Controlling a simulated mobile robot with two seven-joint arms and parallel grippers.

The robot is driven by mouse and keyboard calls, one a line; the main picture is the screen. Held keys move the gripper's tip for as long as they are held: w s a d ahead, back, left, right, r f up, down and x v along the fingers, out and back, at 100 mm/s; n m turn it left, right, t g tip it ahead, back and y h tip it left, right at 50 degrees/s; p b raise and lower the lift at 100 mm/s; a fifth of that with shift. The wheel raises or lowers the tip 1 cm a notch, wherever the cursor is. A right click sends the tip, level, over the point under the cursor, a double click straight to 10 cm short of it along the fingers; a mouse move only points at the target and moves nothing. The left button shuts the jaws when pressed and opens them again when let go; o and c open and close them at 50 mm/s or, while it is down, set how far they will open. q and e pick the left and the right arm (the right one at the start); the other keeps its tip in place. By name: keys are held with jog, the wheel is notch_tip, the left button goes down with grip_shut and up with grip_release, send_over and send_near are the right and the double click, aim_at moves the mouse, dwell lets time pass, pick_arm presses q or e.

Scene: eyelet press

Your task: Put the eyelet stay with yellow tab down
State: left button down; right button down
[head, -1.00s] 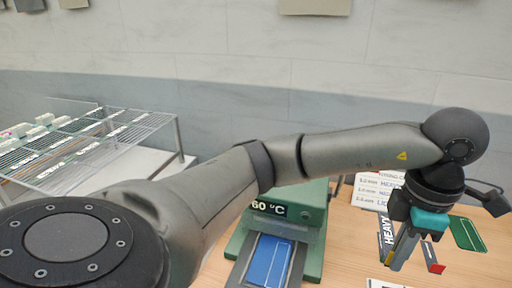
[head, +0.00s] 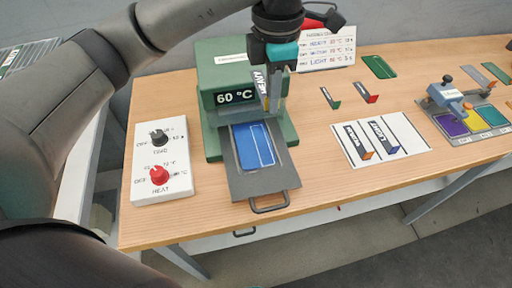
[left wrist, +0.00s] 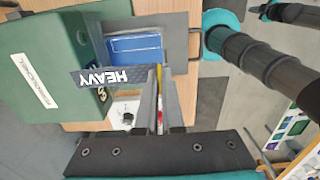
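My left gripper (head: 272,104) is shut on the eyelet stay, a dark strip marked HEAVY (head: 260,85). In the left wrist view the stay (left wrist: 112,77) sticks out to the left of the fingers (left wrist: 160,95), with its yellow tab (left wrist: 159,76) at the fingertips. The gripper is in front of the green press (head: 221,78), above the back of its drawer plate (head: 241,188). A blue card (head: 254,146) lies on that plate. I cannot tell whether the stay touches anything. My right gripper is not in view.
A white control box (head: 160,190) stands left of the press. A white sheet (head: 410,158) with orange- and blue-tabbed stays lies right. Green-tabbed (head: 330,98) and red-tabbed stays (head: 365,93) lie behind it. A swatch fixture (head: 450,100) stands far right. Bare table separates press and sheet.

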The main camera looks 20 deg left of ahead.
aim_at(268, 164)
pick_arm(q)
notch_tip(268, 164, down, 18)
jog(key=shift+d+f, duration=0.1)
jog(key=shift+f, duration=0.15)
dwell(0.3)
jog(key=c, duration=1.5)
grip_release()
jog(key=shift+f+b, duration=0.2)
jog(key=shift+b, duration=0.1)
jog(key=o, duration=0.5)
jog(key=shift+r, duration=0.1)
jog(key=shift+c, duration=0.2)
notch_tip(268, 164, up, 12)
jog(key=shift+r, duration=0.15)
